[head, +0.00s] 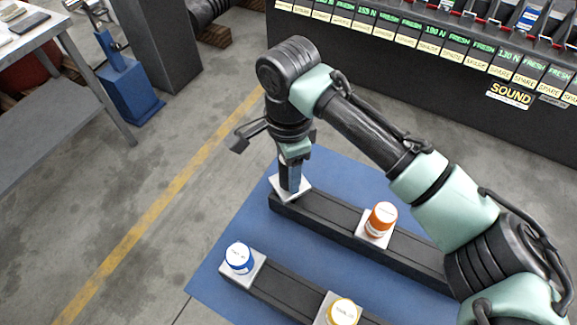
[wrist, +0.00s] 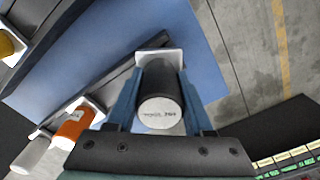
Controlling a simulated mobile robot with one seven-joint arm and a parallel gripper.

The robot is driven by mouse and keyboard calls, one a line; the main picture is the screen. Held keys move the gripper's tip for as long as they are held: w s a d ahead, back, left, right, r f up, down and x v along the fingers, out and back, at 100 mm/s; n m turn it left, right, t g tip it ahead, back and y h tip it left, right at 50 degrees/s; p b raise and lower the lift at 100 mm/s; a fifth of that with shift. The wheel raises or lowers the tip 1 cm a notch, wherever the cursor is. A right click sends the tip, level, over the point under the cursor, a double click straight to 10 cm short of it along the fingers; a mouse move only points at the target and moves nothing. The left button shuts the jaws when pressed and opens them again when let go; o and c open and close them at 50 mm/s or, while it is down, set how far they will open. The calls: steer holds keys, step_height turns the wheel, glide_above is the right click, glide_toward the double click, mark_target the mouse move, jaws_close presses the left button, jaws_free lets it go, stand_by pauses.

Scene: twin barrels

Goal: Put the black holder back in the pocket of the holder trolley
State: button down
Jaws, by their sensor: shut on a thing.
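My gripper (head: 290,186) points down at the far left end of the back dark rail (head: 335,220), over a white square plate (head: 306,184). In the wrist view, its blue fingers (wrist: 160,84) are shut on the black holder (wrist: 158,82), one on each side. The holder has a white labelled top facing the camera. The plate (wrist: 176,56) shows just beyond the holder's lower end; I cannot tell whether the holder is seated in it or slightly above. In the head view the fingers mostly hide the holder. Which part is the trolley's pocket is not clearly marked.
An orange holder (head: 382,217) stands on the same rail. A blue holder (head: 239,257) and a yellow one (head: 342,312) stand on the front rail. The rails lie on a blue surface (head: 226,285). A black rack with labels (head: 440,90) stands behind; open floor lies left.

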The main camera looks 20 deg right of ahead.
steer(key=shift+f, duration=1)
steer(key=shift+c, duration=1)
jaws_free()
step_height(320, 180, up, 13)
steer(key=shift+p, duration=0.6)
